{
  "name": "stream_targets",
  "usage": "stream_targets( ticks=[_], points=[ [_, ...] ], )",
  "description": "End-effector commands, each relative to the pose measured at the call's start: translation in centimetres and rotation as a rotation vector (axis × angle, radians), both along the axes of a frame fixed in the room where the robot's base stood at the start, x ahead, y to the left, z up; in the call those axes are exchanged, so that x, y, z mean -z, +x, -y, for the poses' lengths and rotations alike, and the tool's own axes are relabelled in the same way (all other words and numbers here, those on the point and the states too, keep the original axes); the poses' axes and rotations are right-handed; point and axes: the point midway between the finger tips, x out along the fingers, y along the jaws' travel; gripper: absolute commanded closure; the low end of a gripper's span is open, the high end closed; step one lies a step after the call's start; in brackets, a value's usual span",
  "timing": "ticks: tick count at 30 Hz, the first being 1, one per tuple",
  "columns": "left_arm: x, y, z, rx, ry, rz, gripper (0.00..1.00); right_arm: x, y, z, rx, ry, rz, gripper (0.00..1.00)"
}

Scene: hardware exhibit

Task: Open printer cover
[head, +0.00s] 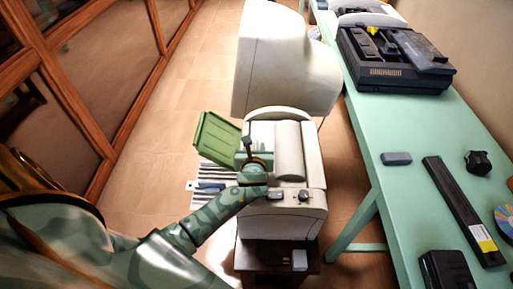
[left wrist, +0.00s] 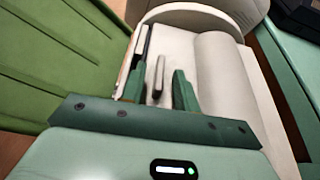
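The white printer (head: 310,199) stands on a small dark stand in the middle of the head view. A pale rounded cover-like part (head: 289,152) lies along its top and also shows at the right in the left wrist view (left wrist: 228,80). My left gripper (head: 256,161) is over the printer's left side. In the left wrist view its two green fingers (left wrist: 159,88) are apart, with a slim grey bar (left wrist: 159,74) showing between them; I cannot tell whether they touch it. My right gripper is not in view.
A ribbed green panel (head: 215,140) stands close to the left of my left gripper. A large white monitor-like casing (head: 285,70) is behind the printer. A green table (head: 405,178) on the right carries a dark machine (head: 390,62) and loose parts.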

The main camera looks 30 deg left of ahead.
Motion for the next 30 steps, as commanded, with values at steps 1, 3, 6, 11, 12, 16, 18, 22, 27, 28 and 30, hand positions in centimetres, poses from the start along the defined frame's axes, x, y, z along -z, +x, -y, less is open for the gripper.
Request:
stream_targets(
  ticks=[1,3,6,11,12,16,18,22,27,28,30],
  points=[
    [0.6,0.6,-0.4,-0.001,0.001,-0.001,0.69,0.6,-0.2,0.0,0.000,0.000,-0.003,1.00],
    [0.9,1.3,-0.8,-0.001,0.001,-0.001,0.69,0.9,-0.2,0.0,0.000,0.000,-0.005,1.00],
    [1.0,1.9,-1.2,-0.001,0.000,0.000,0.69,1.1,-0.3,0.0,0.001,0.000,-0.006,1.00],
    [1.0,2.2,-1.4,0.000,0.000,0.000,0.69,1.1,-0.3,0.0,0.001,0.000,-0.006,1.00],
    [1.0,2.1,-1.4,0.000,-0.001,0.000,0.69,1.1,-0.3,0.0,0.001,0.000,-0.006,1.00],
    [1.0,2.1,-1.3,0.000,-0.001,0.000,0.72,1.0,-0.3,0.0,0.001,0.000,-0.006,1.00],
    [1.0,2.1,-1.3,0.000,-0.001,0.000,0.91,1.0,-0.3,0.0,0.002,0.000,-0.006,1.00],
    [1.0,2.1,-1.3,0.000,-0.001,0.000,1.00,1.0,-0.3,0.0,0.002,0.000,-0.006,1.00],
    [0.8,2.1,-1.6,-0.001,0.005,-0.002,1.00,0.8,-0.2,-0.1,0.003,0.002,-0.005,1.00],
    [0.7,2.1,-1.7,0.000,0.009,-0.004,1.00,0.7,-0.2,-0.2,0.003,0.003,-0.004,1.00],
    [0.3,2.1,-2.3,-0.001,0.022,-0.012,1.00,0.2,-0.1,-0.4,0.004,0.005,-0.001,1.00]
  ],
)
